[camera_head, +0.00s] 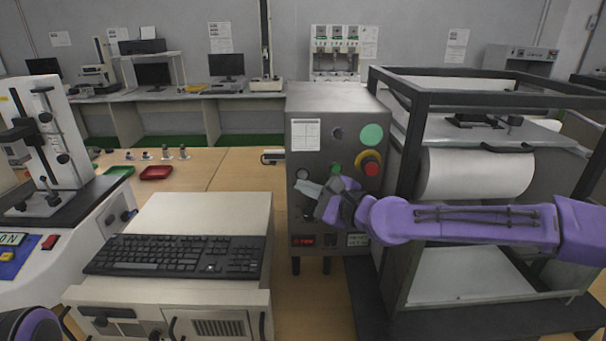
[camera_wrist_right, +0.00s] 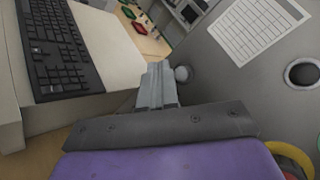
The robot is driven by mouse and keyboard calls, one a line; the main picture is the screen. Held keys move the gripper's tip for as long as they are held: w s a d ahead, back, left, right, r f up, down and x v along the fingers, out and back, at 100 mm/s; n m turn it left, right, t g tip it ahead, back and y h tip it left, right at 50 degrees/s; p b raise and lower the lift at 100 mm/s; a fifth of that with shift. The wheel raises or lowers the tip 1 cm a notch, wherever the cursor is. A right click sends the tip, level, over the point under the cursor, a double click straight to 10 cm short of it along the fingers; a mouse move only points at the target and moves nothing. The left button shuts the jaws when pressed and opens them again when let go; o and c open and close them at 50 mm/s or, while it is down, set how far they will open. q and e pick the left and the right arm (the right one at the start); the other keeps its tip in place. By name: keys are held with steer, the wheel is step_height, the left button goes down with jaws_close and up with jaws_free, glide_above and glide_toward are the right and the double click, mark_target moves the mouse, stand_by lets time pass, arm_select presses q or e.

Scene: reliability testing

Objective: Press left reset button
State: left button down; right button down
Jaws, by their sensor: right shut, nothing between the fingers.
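The grey control box (camera_head: 352,104) stands at the centre of the head view. A small round pale button (camera_head: 302,173) sits at the left of its front panel; the wrist view shows a round grey button (camera_wrist_right: 181,74) close beside my fingertips. A green button (camera_head: 336,169) is right of it. I cannot read labels naming the reset button. My right gripper (camera_head: 305,187) is shut and empty in front of the panel, its fingers (camera_wrist_right: 156,82) pointing left, just below the pale button. I cannot tell whether they touch. My left gripper is out of view.
A red emergency button (camera_head: 371,168) with a yellow ring and a pale green disc (camera_head: 371,134) are on the same panel. A black frame (camera_head: 412,120) with a white roller stands right. A keyboard (camera_head: 175,256) on a white case lies left.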

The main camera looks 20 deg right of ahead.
steer(key=s, duration=0.1)
steer(key=s+a+p, duration=0.1)
steer(key=s, duration=0.1)
steer(key=shift+s, duration=0.3)
stand_by(0.4)
